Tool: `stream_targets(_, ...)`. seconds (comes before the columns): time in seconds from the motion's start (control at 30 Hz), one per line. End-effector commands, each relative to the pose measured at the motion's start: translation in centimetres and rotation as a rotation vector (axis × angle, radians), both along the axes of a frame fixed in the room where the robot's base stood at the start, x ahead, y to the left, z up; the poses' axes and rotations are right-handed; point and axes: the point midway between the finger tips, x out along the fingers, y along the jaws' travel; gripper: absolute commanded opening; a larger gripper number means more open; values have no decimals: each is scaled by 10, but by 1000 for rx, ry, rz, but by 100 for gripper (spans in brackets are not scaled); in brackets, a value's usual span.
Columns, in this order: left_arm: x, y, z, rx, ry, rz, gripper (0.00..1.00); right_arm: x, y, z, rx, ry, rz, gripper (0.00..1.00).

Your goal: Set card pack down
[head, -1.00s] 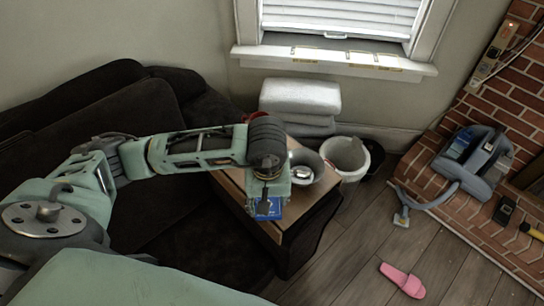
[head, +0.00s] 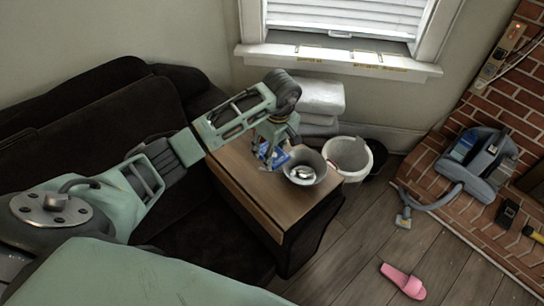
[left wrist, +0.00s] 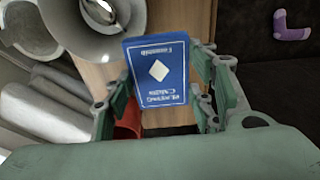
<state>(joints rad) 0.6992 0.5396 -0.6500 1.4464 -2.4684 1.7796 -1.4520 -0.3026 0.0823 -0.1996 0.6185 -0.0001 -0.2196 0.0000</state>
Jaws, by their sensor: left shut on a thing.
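The card pack (left wrist: 152,72) is a blue box with a white diamond and white print. In the left wrist view it stands between the fingers of my left gripper (left wrist: 160,90), which is shut on it. In the head view the blue pack (head: 276,158) shows under my left gripper (head: 270,160), over the far part of the wooden side table (head: 250,195), partly hidden by the fingers. I cannot tell whether the pack touches the tabletop. My right gripper is not in view.
A grey metal bowl (head: 304,168) with things in it stands on the table, just right of the pack. A white bucket (head: 348,158) is beyond it. A dark sofa (head: 110,110) is at left. The table's near part is bare. A red thing (left wrist: 128,122) shows under the gripper.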

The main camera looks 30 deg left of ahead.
Motion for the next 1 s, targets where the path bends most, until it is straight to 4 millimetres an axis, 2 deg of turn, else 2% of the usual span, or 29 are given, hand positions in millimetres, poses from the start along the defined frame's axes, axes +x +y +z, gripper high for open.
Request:
stream_targets(0.13,3,2,-9,-2,2,0,19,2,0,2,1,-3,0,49)
stream_targets(0.3,2,2,-34,-2,4,-1,19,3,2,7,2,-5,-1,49)
stream_targets(0.4,3,3,-42,0,0,-1,19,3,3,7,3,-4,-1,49)
stream_targets(0.93,3,3,-52,2,-1,-2,19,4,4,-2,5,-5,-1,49)
stream_targets(0.97,3,3,-51,1,-1,-2,53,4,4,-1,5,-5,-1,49)
stream_targets(1.0,3,3,-50,1,-1,-2,56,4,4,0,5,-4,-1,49)
